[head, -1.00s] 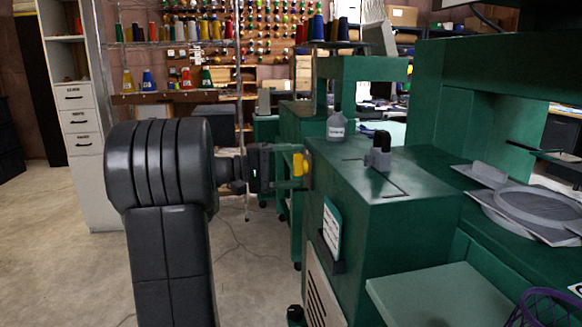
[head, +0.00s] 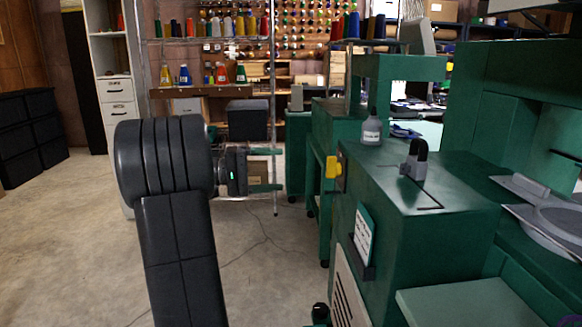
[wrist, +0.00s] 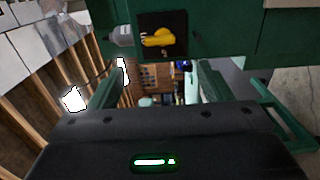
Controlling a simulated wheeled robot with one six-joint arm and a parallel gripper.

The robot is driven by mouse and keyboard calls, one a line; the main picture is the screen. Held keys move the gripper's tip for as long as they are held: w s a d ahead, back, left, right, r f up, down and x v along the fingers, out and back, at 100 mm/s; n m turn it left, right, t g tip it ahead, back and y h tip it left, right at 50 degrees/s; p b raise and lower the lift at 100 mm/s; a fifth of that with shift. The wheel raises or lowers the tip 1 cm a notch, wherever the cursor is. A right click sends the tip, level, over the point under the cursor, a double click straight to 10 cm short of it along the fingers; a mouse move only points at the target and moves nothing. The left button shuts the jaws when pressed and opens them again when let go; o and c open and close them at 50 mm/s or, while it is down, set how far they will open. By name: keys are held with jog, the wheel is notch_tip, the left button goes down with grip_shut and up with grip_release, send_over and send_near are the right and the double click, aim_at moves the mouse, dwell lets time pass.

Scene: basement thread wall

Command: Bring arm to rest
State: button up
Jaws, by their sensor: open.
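My gripper (head: 266,170) is open and empty in the head view, at mid-height left of the green machine (head: 425,195). Its two green fingers are spread apart, one above the other. They point right toward a yellow switch handle (head: 333,167) on the machine's side, with a clear gap between. In the wrist view, the open fingers of my gripper (wrist: 160,80) reach forward with nothing between them. The yellow handle (wrist: 163,38) sits on a dark plate beyond them. My black arm fills the left centre of the head view and hides part of the shelving.
A grey bottle (head: 371,128) and a small grey-black device (head: 415,160) stand on the machine top. Black drawers (head: 30,130) stand at the far left. Concrete floor (head: 80,235) is open on the left. Thread racks (head: 290,40) line the back wall.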

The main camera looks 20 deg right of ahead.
aim_at(327, 166)
jog(key=shift+w+a, duration=0.1)
jog(key=shift+a, duration=0.35)
jog(key=b+x, duration=0.2)
jog(key=x, duration=1.2)
jog(key=shift+a, duration=0.1)
jog(key=shift+d, duration=0.2)
jog(key=shift+a+r+n+p, duration=0.25)
jog(key=shift+n+p, duration=0.45)
jog(key=shift+p, duration=0.4)
jog(key=n+p, duration=0.5)
jog(key=p, duration=0.1)
jog(key=n+p, duration=0.6)
jog(key=p, duration=0.1)
jog(key=n+p, duration=0.5)
jog(key=p, duration=0.2)
jog(key=shift+w+d+f+n, duration=0.15)
jog(key=shift+w+f+n, duration=0.15)
jog(key=shift+w+f, duration=0.1)
